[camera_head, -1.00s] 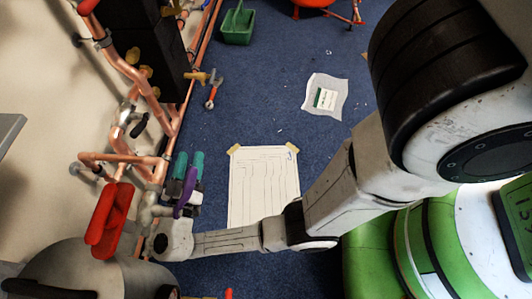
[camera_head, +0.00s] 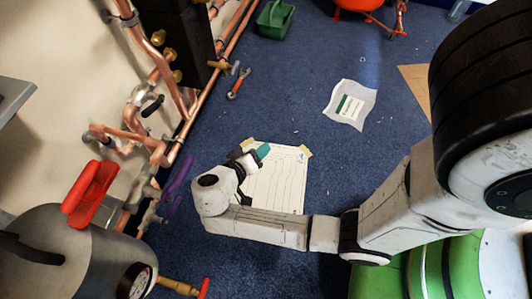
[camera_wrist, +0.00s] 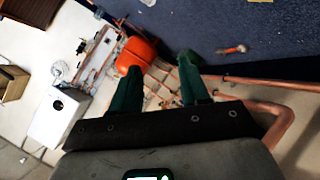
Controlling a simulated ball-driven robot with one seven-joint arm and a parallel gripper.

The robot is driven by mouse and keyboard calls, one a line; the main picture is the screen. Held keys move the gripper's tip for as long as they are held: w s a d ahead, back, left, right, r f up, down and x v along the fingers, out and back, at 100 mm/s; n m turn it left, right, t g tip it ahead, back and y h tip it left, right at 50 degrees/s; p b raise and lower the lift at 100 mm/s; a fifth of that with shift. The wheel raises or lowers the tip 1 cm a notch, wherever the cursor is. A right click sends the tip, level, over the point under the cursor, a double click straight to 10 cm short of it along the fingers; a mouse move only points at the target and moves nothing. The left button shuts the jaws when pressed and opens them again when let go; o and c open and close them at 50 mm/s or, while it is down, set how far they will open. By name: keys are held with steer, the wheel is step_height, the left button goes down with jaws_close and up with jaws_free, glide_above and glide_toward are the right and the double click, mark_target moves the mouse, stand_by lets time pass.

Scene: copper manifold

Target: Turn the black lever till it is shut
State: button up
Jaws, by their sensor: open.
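The black lever (camera_head: 152,106) is a short dark handle on a valve of the copper pipework at the left in the head view. My gripper (camera_head: 257,156) is out over the floor and the paper sheet, to the right of and below the lever, touching neither it nor the pipes. Its teal fingers stand apart with nothing between them, and they show clearly in the wrist view (camera_wrist: 160,86). I cannot make out the black lever in the wrist view.
A purple lever (camera_head: 176,180) and a big red lever (camera_head: 90,192) sit on nearby pipework. A grey tank (camera_head: 75,255) with a gauge stands at the lower left. A wrench (camera_head: 237,84), a green caddy (camera_head: 275,19) and a taped paper sheet (camera_head: 278,185) lie on the blue carpet.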

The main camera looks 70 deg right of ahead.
steer(key=shift+s+f+n+y, duration=0.3)
steer(key=shift+s+n+y, duration=0.1)
steer(key=shift+s+y, duration=0.35)
steer(key=shift+c, duration=0.3)
